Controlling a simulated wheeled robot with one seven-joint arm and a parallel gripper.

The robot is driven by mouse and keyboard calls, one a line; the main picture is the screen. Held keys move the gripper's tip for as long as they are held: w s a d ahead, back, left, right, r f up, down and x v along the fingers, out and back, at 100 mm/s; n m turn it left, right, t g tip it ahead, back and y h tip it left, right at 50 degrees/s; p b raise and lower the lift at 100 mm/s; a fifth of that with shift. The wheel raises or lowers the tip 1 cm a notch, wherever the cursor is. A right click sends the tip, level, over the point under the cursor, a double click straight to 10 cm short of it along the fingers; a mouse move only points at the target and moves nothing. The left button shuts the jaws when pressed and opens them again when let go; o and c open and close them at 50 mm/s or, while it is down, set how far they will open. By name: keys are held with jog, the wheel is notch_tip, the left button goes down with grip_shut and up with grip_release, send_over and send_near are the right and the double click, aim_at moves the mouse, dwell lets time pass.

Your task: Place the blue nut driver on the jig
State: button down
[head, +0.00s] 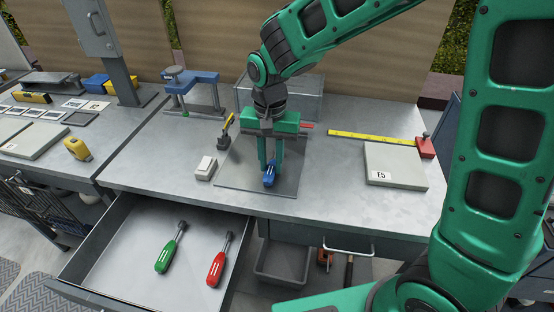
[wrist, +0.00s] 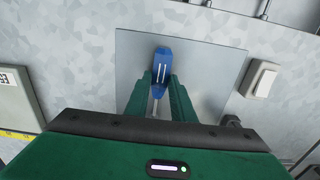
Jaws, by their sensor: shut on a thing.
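The blue nut driver (head: 269,178) has a blue handle with white stripes, and its handle and pale shaft also show in the wrist view (wrist: 162,64). My gripper (head: 269,165) points down and is shut on the driver; its green fingers lie on both sides of it in the wrist view (wrist: 162,84). The handle end sticks out past the fingers toward the bench front. The driver is over a thin grey square plate (head: 236,177) on the bench; I cannot tell whether it touches it. No part is clearly marked as the jig.
An open drawer (head: 135,230) below holds a green driver (head: 171,247) and a red driver (head: 218,259). A white box (head: 206,168) stands left of the plate. A labelled slab (head: 405,160), a yellow ruler (head: 372,136) and a red block (head: 427,148) lie right. A clear bin (head: 308,102) stands behind.

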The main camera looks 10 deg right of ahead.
aim_at(271, 166)
jog(key=c, duration=1.5)
grip_release()
jog(key=shift+f, duration=0.1)
notch_tip(271, 166, up, 12)
jog(key=shift+r, duration=0.1)
